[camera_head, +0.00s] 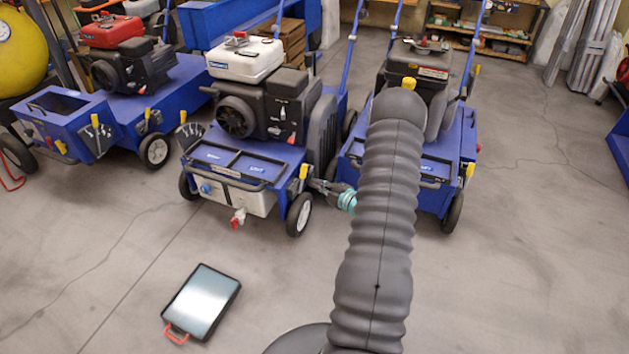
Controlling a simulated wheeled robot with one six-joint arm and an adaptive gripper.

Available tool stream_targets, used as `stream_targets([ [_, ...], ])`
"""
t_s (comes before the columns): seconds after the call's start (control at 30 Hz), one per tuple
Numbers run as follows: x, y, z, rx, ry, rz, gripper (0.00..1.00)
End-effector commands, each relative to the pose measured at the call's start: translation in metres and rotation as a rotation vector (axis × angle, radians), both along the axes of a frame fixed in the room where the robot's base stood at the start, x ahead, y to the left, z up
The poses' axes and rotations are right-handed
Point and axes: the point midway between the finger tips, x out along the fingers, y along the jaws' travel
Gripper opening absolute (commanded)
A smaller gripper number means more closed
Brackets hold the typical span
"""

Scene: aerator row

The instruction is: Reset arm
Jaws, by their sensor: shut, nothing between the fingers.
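My arm (380,220), in a ribbed dark grey cover, rises from the bottom of the head view and bends over in front of the right aerator. My gripper (319,185) shows small, left of the arm, past a teal ring at the wrist. It points left, close to the right front corner of the middle aerator (262,130). It looks shut and empty. I cannot tell whether it touches that machine. The arm hides part of the blue right aerator (440,150).
A red-topped aerator (115,75) stands at the left, near a yellow tank (22,52). A flat tray with a red handle (203,302) lies on the floor in front. Shelves (485,30) stand at the back. The concrete floor at right is clear.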

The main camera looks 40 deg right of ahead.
Motion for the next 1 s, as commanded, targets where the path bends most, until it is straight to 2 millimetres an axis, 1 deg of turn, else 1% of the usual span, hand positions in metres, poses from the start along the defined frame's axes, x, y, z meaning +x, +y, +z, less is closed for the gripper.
stream_targets([
  [0.3, 0.000, 0.000, 0.000, -0.018, -0.003, 0.003, 0.00],
  [0.37, 0.000, 0.000, 0.000, -0.056, -0.009, 0.011, 0.00],
  [0.47, -0.001, 0.002, -0.004, -0.180, -0.017, 0.045, 0.00],
  [0.57, -0.008, 0.020, -0.013, -0.356, -0.024, 0.164, 0.00],
  [0.7, -0.033, 0.062, -0.029, -0.599, -0.062, 0.408, 0.00],
  [0.73, -0.038, 0.070, -0.029, -0.654, -0.079, 0.463, 0.00],
  [0.87, -0.064, 0.106, -0.015, -0.914, -0.202, 0.726, 0.00],
  [1.0, -0.093, 0.146, 0.016, -1.217, -0.422, 1.044, 0.00],
])
